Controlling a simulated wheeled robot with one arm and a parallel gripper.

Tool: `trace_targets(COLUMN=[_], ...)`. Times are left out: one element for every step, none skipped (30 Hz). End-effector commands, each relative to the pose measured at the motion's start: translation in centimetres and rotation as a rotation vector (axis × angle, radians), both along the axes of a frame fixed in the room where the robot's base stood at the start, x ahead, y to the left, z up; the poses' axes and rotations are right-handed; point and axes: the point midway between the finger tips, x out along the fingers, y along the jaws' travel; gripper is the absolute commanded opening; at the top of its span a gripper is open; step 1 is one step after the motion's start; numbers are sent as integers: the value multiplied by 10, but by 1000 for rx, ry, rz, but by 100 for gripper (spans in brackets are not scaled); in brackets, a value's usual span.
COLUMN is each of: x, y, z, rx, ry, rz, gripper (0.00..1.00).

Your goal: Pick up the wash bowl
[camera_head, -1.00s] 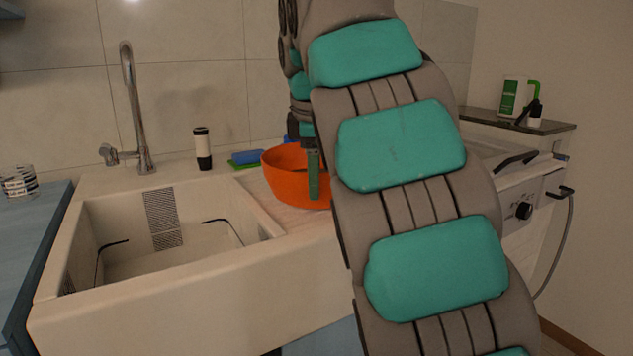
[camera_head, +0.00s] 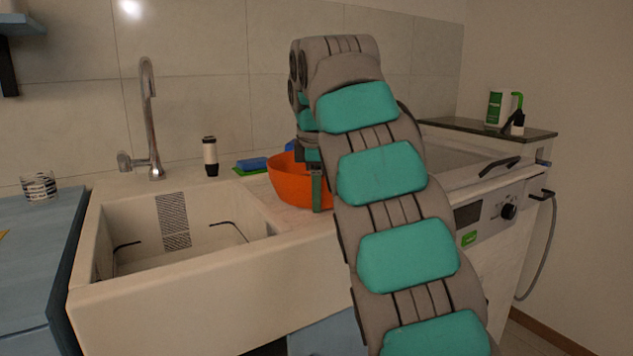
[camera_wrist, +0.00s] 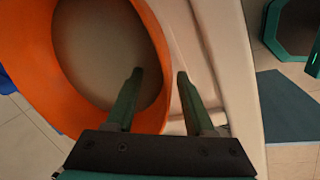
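The orange wash bowl (camera_head: 290,187) stands on the counter just right of the sink. My gripper (camera_head: 317,190) is at the bowl's right front side, pointing down, with one green finger showing in front of the bowl. In the wrist view my gripper (camera_wrist: 160,73) has its two fingers apart. The left finger reaches over the inside of the bowl (camera_wrist: 30,50) and the right finger is outside it. The bowl's rim runs between them, with a gap visible. My arm hides the bowl's right edge in the head view.
The sink basin (camera_head: 190,245) with a tall faucet (camera_head: 150,120) is to the left. A black-and-white bottle (camera_head: 210,156) and a blue-green sponge (camera_head: 251,164) stand behind it. An appliance with a knob (camera_head: 508,211) is to the right. A striped cup (camera_head: 39,187) is far left.

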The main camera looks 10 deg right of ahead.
Motion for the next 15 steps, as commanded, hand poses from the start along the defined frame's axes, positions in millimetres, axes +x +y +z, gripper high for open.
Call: trace_targets(x=[0,0,0,0,0,0,0,0,0,0,0,0,0,0,0], y=[0,0,0,0,0,0,0,0,0,0,0,0,0,0,0], z=[0,0,0,0,0,0,0,0,0,0,0,0,0,0,0], rx=[0,0,0,0,0,0,0,0,0,0,0,0,0,0,0], ry=[0,0,0,0,0,0,0,0,0,0,0,0,0,0,0], rz=[0,0,0,0,0,0,0,0,0,0,0,0,0,0,0], gripper=[47,44,39,36,32,28,24,21,16,13,10,5,2,0,0])
